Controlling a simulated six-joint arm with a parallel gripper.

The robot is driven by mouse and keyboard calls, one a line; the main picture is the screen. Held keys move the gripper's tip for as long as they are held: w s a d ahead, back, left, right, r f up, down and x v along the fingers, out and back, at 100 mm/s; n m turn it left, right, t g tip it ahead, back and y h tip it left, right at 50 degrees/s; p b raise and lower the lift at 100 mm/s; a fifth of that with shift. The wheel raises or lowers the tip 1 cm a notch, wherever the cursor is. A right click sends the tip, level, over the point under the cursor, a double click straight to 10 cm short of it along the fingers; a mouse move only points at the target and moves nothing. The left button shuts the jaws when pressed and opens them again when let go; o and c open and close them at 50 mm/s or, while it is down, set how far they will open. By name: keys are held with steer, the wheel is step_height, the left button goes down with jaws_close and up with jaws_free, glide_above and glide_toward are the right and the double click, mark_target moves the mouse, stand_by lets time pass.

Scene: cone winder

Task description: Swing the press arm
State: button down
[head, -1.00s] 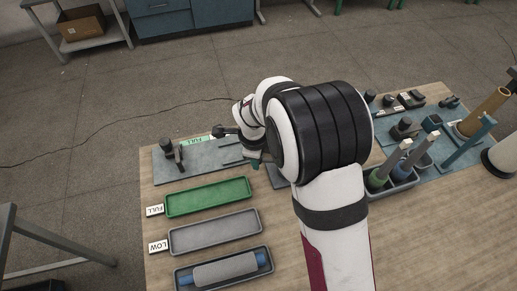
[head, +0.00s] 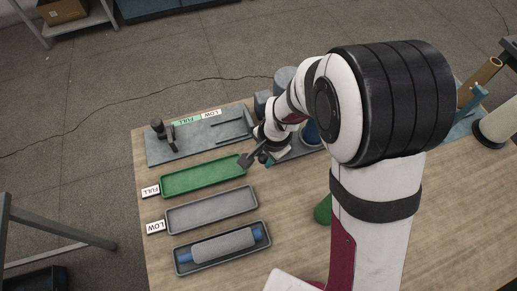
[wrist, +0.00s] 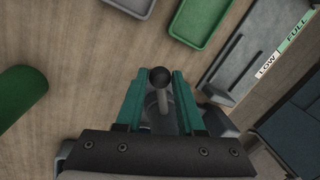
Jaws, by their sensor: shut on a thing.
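My gripper (wrist: 161,80) has its two teal fingers closed on both sides of a dark ball-topped handle in the wrist view. This handle looks like the end of the press arm (wrist: 160,76). The ball stands up between the fingertips, and a grey round part shows below it. In the head view my own arm hides the fingertips and most of the press arm. There my wrist is at the right end of the grey gauge plate, close to the blue-grey machine base (head: 283,153).
A green tray (head: 172,190), a grey tray (head: 178,230) and a tray holding a grey roll (head: 222,246) lie at the left. The gauge plate (head: 190,148) carries LOW and FULL labels. A green cylinder (wrist: 17,92) lies on the table. Bare wood shows in front.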

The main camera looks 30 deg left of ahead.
steer(key=shift+d+n, duration=0.85)
steer(key=shift+n, duration=0.35)
steer(key=shift+d, duration=0.15)
steer(key=c, duration=0.5)
jaws_free()
step_height(320, 180, up, 16)
steer(key=d+f, duration=0.1)
steer(key=d, duration=0.2)
steer(key=s+d+m, duration=0.1)
steer(key=s+d, duration=0.4)
steer(key=s+d+r+m, duration=0.1)
steer(key=s+d, duration=0.4)
steer(key=d, duration=0.1)
steer(key=s+d+m+g, duration=0.1)
steer(key=s+d, duration=0.4)
steer(key=s, duration=0.1)
steer(key=shift+s+d+r, duration=0.1)
steer(key=shift+d+r, duration=0.05)
steer(key=shift+r, duration=0.05)
